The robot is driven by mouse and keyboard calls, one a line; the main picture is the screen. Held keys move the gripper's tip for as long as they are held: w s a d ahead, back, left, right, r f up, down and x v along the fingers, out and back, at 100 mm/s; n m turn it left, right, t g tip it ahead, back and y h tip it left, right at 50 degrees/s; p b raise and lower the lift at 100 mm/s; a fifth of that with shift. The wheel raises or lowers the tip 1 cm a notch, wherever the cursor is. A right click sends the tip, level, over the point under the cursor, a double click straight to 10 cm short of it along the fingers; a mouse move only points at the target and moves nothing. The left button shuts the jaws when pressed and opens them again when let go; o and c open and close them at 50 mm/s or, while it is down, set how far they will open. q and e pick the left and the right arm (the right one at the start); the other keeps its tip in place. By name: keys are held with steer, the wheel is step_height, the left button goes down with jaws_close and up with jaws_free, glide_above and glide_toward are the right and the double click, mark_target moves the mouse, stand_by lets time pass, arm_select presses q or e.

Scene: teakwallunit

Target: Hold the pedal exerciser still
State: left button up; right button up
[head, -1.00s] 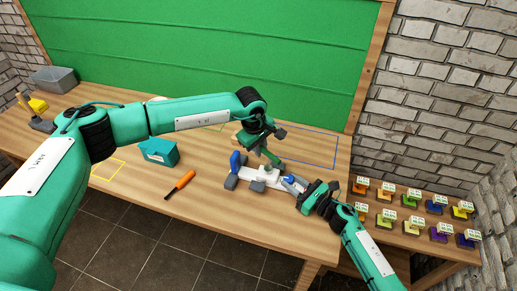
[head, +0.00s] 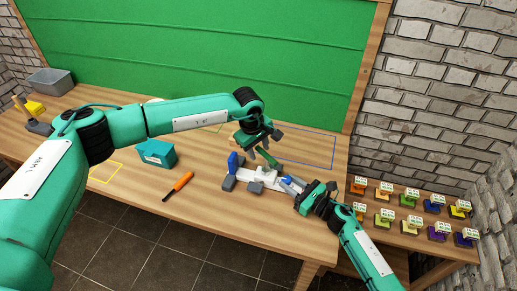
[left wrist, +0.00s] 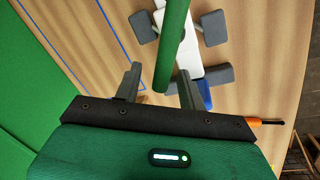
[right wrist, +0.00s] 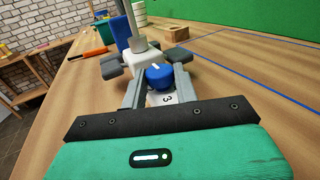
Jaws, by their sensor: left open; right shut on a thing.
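The pedal exerciser (head: 240,176) stands on the table, with a white base, grey feet and blue parts. In the right wrist view, its white end (right wrist: 162,99), marked 3 and topped by a blue knob (right wrist: 159,76), sits between my right gripper's fingers. My right gripper (head: 291,185) is shut on that end. My left gripper (head: 268,143) is open above the exerciser. In the left wrist view, a green bar (left wrist: 172,45) reaches between its spread fingers, partly hiding the white base (left wrist: 188,55). I cannot tell whether they touch it.
An orange-handled tool (head: 178,186) and a teal box (head: 156,153) lie left of the exerciser. A grey bin (head: 50,81) stands at the far left. Several coloured labelled blocks (head: 408,200) stand on the right shelf. A blue outlined area (head: 312,150) behind looks largely clear.

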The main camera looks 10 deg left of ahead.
arm_select(q)
step_height(320, 180, up, 18)
steer(key=s+a, duration=0.1)
steer(key=shift+s+a+r, duration=0.25)
steer(key=shift+s+a, duration=0.05)
stand_by(0.5)
glide_toward(270, 158)
steer(key=f, duration=0.4)
steer(key=w+d+f, duration=0.1)
steer(key=f, duration=0.3)
steer(key=d+f, duration=0.1)
steer(key=f, duration=0.3)
steer(key=shift+w+f, duration=0.15)
steer(key=shift+w, duration=0.25)
jaws_close()
